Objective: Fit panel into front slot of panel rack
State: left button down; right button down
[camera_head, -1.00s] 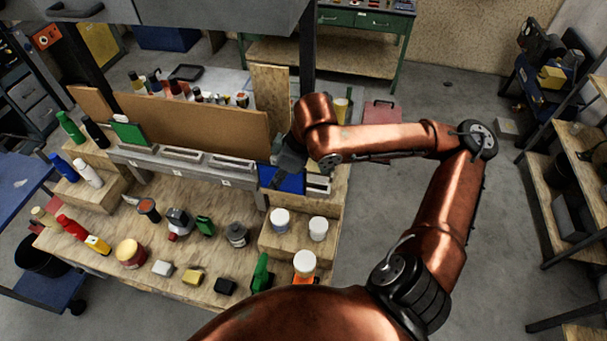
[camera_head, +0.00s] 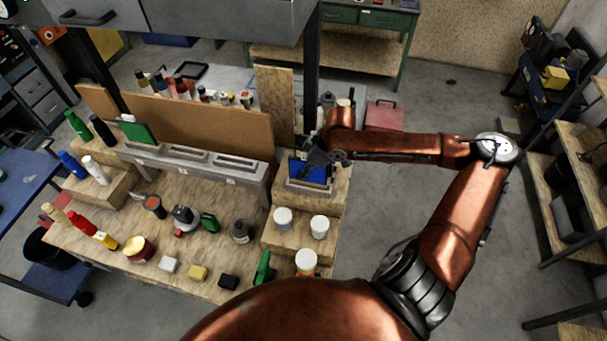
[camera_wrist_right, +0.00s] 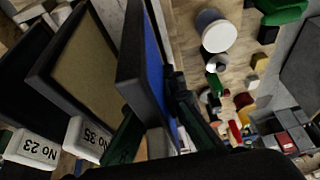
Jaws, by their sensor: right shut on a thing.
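My right gripper (camera_head: 318,158) is shut on a blue panel (camera_head: 308,172) at the right end of the bench. The panel is over or at a small pale rack (camera_head: 308,189) on the raised wooden block; I cannot tell whether its lower edge is in a slot. In the right wrist view the fingers (camera_wrist_right: 157,122) grip the blue panel (camera_wrist_right: 154,60), seen nearly edge-on with a dark border. Beside it, apart from it, stand a dark-framed tan panel (camera_wrist_right: 82,62) and a black panel (camera_wrist_right: 28,65), with tags "No 35" and "No 23". My left gripper is out of view.
A long grey slotted rail (camera_head: 190,160) crosses the bench, with a green panel (camera_head: 136,132) at its left end. A brown board (camera_head: 200,125) stands behind it. White-lidded jars (camera_head: 319,228) stand in front of the rack. Bottles and small items cover the lower bench.

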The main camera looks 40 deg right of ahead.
jog(key=shift+f, duration=0.75)
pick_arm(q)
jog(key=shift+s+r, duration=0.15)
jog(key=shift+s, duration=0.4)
pick_arm(e)
jog(key=shift+f, duration=0.1)
jog(key=c, duration=2)
grip_release()
jog(key=shift+f, duration=0.1)
jog(key=shift+c, duration=0.2)
jog(key=shift+r, duration=0.2)
jog(key=v, duration=1)
jog(key=shift+s+p, duration=0.15)
jog(key=shift+p, duration=0.2)
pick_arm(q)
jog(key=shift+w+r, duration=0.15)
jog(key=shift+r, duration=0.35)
pick_arm(e)
jog(key=shift+v, duration=0.9)
